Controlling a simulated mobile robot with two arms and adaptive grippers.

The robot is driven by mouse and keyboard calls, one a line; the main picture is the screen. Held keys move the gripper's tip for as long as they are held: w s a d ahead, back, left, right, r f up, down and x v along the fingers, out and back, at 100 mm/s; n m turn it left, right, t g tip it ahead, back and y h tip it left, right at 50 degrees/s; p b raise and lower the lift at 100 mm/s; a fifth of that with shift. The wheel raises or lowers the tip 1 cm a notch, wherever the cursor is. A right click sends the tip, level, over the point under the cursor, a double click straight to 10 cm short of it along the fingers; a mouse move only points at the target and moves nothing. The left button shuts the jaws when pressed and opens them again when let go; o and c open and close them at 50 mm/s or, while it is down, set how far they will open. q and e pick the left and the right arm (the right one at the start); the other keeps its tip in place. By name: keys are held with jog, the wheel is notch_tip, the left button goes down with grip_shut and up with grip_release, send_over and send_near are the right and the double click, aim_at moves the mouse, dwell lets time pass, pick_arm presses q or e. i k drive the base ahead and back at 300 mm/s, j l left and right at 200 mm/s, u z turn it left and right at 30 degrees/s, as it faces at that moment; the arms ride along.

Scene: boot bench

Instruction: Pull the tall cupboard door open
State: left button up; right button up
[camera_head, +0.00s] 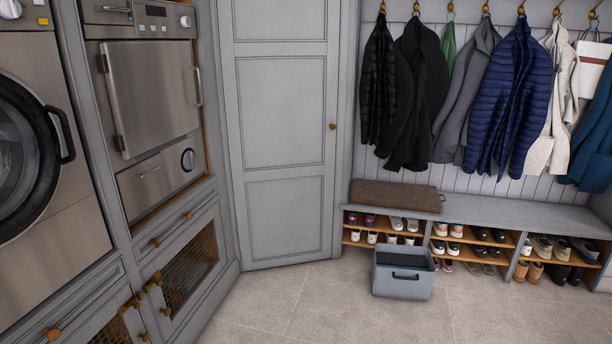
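The tall cupboard door (281,130) is a grey panelled door left of the middle of the head view. It looks shut in its frame. A small round brass knob (333,127) sits near its right edge at about mid height. Neither of my grippers shows in the view, so nothing of mine is seen near the door or its knob. The top of the door is cut off by the picture's edge.
A grey bench (500,213) with shoes beneath runs along the right, under hanging coats (518,95). A grey bin (403,277) stands on the floor before it. Built-in appliances and cupboards (150,100) line the left. The tiled floor (300,305) before the door is clear.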

aim_at(279, 59)
jog(key=i, duration=2.15)
